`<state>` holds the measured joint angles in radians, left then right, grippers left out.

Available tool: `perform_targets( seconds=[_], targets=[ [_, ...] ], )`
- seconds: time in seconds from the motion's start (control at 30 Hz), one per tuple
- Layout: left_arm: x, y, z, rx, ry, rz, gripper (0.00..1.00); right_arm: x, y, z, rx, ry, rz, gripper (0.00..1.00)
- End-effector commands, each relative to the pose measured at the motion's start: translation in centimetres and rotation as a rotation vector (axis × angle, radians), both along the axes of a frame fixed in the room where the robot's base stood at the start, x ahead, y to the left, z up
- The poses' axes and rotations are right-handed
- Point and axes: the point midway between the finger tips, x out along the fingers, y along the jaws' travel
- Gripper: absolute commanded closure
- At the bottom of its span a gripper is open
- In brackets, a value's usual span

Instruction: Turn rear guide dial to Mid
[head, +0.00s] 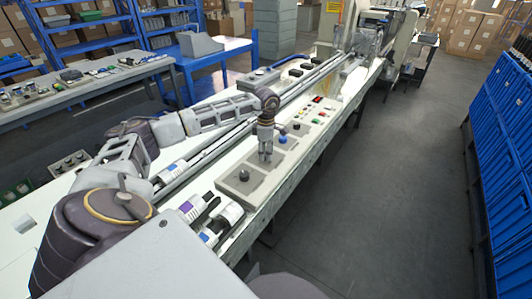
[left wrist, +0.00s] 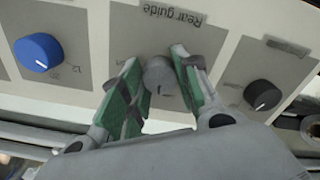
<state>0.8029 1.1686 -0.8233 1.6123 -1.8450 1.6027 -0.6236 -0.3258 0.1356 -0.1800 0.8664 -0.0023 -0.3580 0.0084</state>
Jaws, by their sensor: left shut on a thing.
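The rear guide dial (left wrist: 159,74) is a grey round knob on a grey plate, seen in the left wrist view. The label "Rear guide" (left wrist: 170,14) appears upside down above it. In the head view my left gripper (head: 265,153) points down at the control panel and hides the dial. My right gripper is not in view.
A blue dial (left wrist: 38,52) and a black dial (left wrist: 262,95) flank the held one in the left wrist view. In the head view, buttons (head: 318,110) lie farther along the panel. White and purple wrapped rolls (head: 192,207) lie nearer. The aisle floor (head: 400,180) is clear.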

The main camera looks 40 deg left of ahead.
Motion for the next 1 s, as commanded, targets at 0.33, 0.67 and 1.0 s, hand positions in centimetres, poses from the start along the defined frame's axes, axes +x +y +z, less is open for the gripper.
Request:
perform_targets(
  seconds=[0.33, 0.67, 1.0],
  targets=[
    [0.1, 0.0, 0.1, 0.001, -0.003, -0.279, 0.92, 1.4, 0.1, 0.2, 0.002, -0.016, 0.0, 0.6],
    [0.1, 0.0, 0.1, 0.0, -0.004, -0.51, 0.92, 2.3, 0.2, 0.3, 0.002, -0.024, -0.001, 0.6],
    [0.1, 0.0, 0.2, 0.0, -0.004, -0.624, 0.92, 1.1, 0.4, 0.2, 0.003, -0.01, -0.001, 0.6]
  ],
)
